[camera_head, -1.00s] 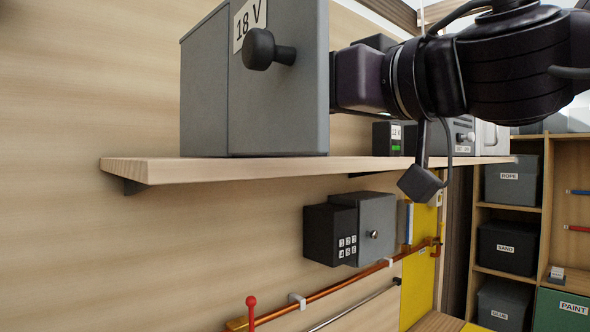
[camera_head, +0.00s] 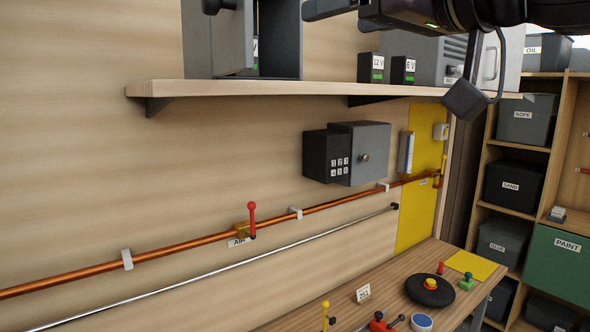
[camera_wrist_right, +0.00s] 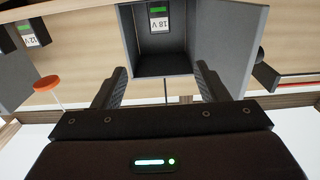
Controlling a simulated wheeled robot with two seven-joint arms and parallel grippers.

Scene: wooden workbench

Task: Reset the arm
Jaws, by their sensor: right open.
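My right gripper (camera_head: 332,8) shows at the top edge of the head view, its arm coming in from the upper right. In the right wrist view my right gripper (camera_wrist_right: 160,88) is open, with nothing between its two dark fingers. Beyond the fingers stands a grey cabinet (camera_head: 280,40) on the shelf; it also shows in the wrist view (camera_wrist_right: 195,62). Its door (camera_head: 197,42) stands open. A dark battery marked 18 V (camera_wrist_right: 160,18) is inside the cabinet. My left gripper is in no view.
The wooden shelf (camera_head: 200,90) also carries 12 V (camera_head: 370,68) and 6 V (camera_head: 403,70) batteries and a grey unit (camera_head: 452,68). Below are a keypad box (camera_head: 360,155), a copper pipe (camera_head: 200,242) with a red-handled valve (camera_head: 252,220), and a workbench (camera_head: 300,318) with small items.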

